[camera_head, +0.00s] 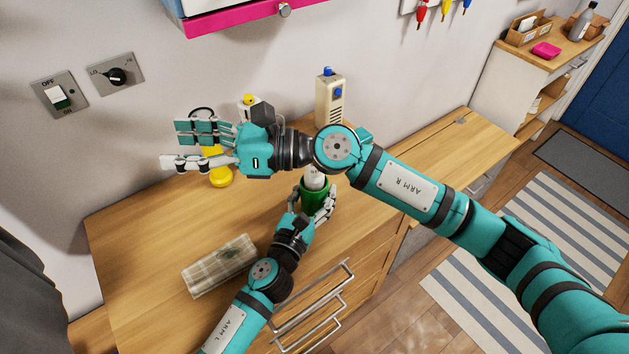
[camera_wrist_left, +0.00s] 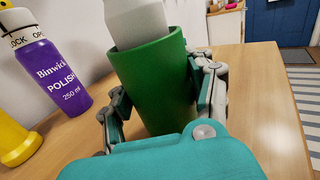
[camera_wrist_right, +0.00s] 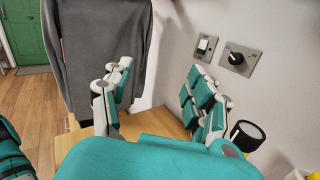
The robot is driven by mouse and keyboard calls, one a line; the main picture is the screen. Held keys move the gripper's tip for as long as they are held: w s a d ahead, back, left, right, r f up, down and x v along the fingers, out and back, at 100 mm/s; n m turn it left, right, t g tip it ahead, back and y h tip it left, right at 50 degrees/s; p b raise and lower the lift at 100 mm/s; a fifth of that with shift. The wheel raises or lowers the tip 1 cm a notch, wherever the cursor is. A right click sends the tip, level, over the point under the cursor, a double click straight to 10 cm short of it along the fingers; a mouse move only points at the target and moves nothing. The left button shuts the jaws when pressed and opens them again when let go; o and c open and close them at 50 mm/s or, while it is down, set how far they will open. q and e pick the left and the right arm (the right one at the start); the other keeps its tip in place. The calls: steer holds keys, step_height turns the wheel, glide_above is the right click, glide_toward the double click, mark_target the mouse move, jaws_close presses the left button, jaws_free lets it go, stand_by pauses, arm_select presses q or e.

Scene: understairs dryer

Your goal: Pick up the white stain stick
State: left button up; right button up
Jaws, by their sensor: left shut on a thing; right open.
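The white stain stick (camera_head: 315,179) appears to be the white piece standing in a green cup (camera_head: 315,196) on the wooden counter. In the left wrist view the white stick (camera_wrist_left: 137,22) rises out of the green cup (camera_wrist_left: 153,85), and its lower part is hidden inside. My left gripper (camera_head: 318,208) is shut around the cup, with a finger on each side. My right gripper (camera_head: 172,146) is open above the counter's back left, away from the cup. In the right wrist view nothing shows between its fingers (camera_wrist_right: 160,90).
A yellow item (camera_head: 220,177) lies below my right gripper. A purple polish bottle (camera_wrist_left: 55,80) stands behind the cup. A beige box-like item (camera_head: 329,102) stands near the wall. A folded checked cloth (camera_head: 219,265) lies at front left. The right counter is clear.

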steer(key=d+r+m+t+y, duration=0.3)
steer(key=r+t, duration=0.1)
steer(key=t, duration=0.3)
steer(key=m+t+h, duration=1.1)
steer(key=h, duration=0.5)
glide_above(314, 180)
steer(key=v, duration=0.5)
step_height(314, 180, down, 9)
step_height(314, 180, down, 8)
steer(key=shift+h, duration=0.4)
steer(key=x, duration=0.7)
steer(key=shift+w+d+f, duration=0.1)
steer(key=shift+d+f, duration=0.15)
jaws_close()
